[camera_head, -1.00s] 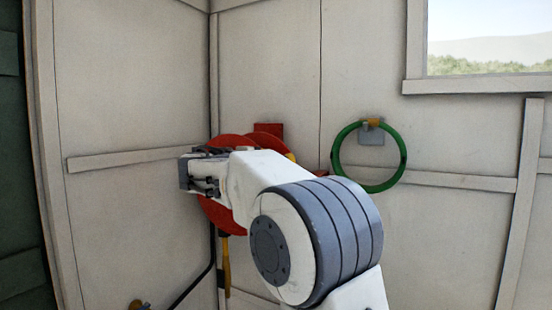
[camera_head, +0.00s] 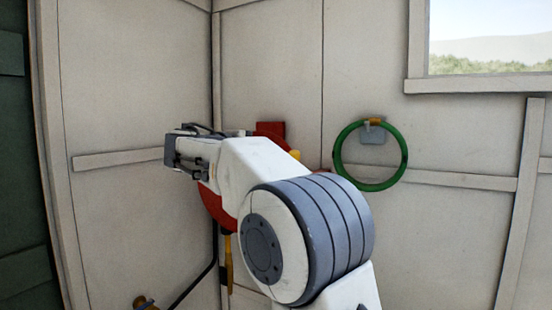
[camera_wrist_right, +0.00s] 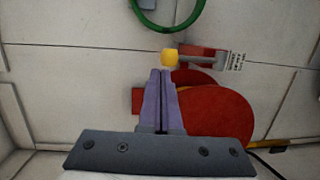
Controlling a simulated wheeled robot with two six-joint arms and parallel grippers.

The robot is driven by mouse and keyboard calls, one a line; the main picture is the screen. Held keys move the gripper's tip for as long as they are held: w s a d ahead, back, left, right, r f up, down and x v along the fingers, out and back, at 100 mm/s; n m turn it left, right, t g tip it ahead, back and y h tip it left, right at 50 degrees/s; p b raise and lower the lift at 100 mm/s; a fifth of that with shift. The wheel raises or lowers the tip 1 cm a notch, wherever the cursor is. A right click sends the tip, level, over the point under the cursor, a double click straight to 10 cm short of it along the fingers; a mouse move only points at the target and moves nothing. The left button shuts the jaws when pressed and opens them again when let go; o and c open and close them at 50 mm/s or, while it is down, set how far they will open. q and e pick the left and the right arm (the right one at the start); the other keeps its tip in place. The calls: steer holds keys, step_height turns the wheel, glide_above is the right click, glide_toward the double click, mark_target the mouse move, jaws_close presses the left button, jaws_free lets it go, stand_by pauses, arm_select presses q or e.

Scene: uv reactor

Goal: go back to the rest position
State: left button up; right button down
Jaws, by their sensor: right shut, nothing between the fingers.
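My right arm rises from the bottom of the head view, and its wrist end (camera_head: 188,150) is left of centre, in front of the wall corner. My right gripper (camera_wrist_right: 161,71) is shut and empty in the wrist view, its purple-grey fingers pressed together. Its fingertips appear just below a yellow knob (camera_wrist_right: 170,56) and overlap the red round parts in the picture; I cannot tell the gap. In the head view the fingers cannot be made out. My left gripper is in neither view.
A red disc (camera_head: 214,208) on the wall is partly hidden by my arm; it also shows in the wrist view (camera_wrist_right: 217,122). A green ring (camera_head: 342,160) hangs on the wall at right. A yellow-handled item (camera_head: 229,262) hangs below the disc. A window (camera_head: 490,40) is upper right.

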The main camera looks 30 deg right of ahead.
steer(key=shift+r+b+v, duration=0.4)
steer(key=shift+b+v, duration=0.65)
steer(key=shift+v, duration=3.3)
steer(key=s+a+f+n+y+b, duration=0.1)
steer(key=a+f+n+y, duration=0.2)
steer(key=f, duration=0.5)
steer(key=s+a+f+n+t+y, duration=0.1)
steer(key=s+a+f+y, duration=0.15)
steer(key=a+f, duration=0.4)
steer(key=s+a+f+n+y+b, duration=0.15)
steer(key=f+y, duration=0.25)
steer(key=f, duration=0.5)
arm_select(q)
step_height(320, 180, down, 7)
steer(key=b, duration=0.1)
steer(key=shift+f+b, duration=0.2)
steer(key=shift+b, duration=0.2)
arm_select(e)
steer(key=s+a+f+m+g+y, duration=0.1)
steer(key=s+a+f+g+y, duration=0.2)
steer(key=s+f, duration=0.9)
steer(key=s+a+f+m+g+y, duration=0.1)
steer(key=s+a+f+g+y, duration=0.2)
steer(key=s+a+f, duration=0.5)
steer(key=s+f+y, duration=0.1)
steer(key=s+f, duration=0.3)
steer(key=s, duration=0.1)
steer(key=shift+s+y, duration=0.3)
steer(key=shift+y, duration=0.05)
steer(key=shift+f, duration=0.1)
